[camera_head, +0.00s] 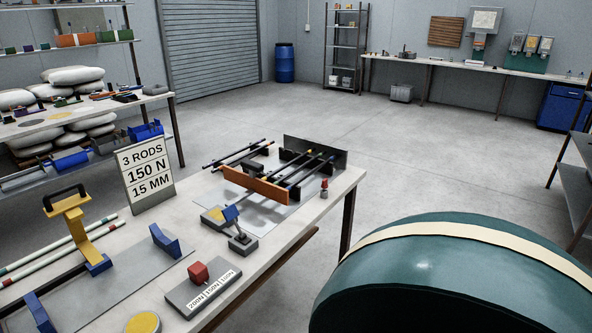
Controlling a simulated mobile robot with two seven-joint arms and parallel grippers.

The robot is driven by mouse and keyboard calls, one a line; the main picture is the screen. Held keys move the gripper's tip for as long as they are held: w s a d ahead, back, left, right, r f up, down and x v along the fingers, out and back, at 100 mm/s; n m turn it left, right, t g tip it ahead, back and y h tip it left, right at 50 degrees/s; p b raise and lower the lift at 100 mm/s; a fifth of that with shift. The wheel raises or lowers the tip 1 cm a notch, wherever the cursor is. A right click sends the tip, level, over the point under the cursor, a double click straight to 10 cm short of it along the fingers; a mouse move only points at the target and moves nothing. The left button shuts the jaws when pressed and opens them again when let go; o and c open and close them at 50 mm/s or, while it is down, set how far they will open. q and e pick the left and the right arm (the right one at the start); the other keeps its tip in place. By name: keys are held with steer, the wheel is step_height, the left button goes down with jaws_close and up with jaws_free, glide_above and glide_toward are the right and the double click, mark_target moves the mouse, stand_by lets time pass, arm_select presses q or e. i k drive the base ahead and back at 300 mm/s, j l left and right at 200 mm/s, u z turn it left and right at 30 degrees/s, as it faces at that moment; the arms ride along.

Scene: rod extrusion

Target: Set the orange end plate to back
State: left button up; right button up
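The orange end plate (255,187) is a long upright bar at the near side of a rod fixture on the workbench. Several dark rods (312,171) run from it toward a dark grey upright plate (330,154) at the far side, with black parts between. Some rods appear to reach past the orange plate; whether they pass through it is too small to tell. The fixture stands on a light grey sheet (258,219). Neither of my grippers is in view.
A sign (145,172) reads "3 RODS 150 N 15 MM". A green rounded form (440,280) blocks the lower right.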

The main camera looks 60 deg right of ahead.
mark_target(253, 184)
steer(key=z, duration=1.55)
